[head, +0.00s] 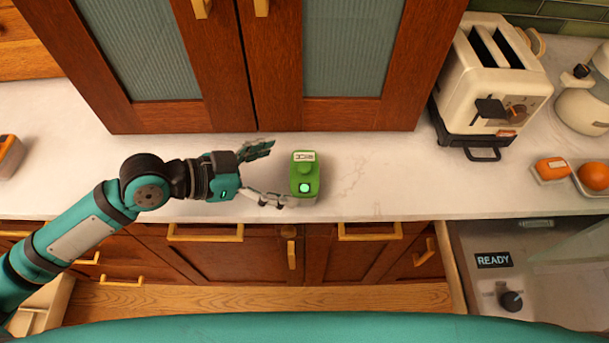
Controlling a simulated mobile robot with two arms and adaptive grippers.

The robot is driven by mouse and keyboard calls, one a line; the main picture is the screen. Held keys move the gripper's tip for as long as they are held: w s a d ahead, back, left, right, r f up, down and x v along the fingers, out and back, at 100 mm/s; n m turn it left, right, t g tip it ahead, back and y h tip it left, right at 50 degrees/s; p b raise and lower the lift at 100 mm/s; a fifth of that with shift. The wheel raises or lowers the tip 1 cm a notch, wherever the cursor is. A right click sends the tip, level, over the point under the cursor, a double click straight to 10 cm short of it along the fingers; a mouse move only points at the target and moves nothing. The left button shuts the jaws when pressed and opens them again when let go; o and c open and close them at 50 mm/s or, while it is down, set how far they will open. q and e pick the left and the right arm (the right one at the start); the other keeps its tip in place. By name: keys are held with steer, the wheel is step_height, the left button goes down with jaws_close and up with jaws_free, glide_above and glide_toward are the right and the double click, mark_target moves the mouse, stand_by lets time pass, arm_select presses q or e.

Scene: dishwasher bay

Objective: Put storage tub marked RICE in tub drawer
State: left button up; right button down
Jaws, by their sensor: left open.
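A small green-lidded tub (305,178) stands on the white counter in the middle of the head view. It has a pale label on top, too small to read, and a light round spot on its front. My left gripper (277,173) is open just left of the tub. Its far finger is behind and left of the tub; its near finger reaches toward the tub's front left corner. Whether that finger touches the tub I cannot tell. An open drawer (55,301) shows partly at the lower left; I cannot tell whether it is the tub drawer. My right gripper is not in view.
A wooden cabinet (240,115) stands on the counter behind the tub. A cream toaster (495,75), a kettle (583,108) and orange items (594,177) are at the right. Another orange-topped container (8,152) sits at the far left. Counter right of the tub is clear.

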mark_target(300, 170)
arm_select(q)
steer(key=p+x, duration=0.1)
steer(key=x, duration=0.3)
steer(key=shift+w+d+r+p, duration=0.1)
steer(key=shift+d+p, duration=0.25)
steer(key=shift+d, duration=0.15)
steer(key=c, duration=1.1)
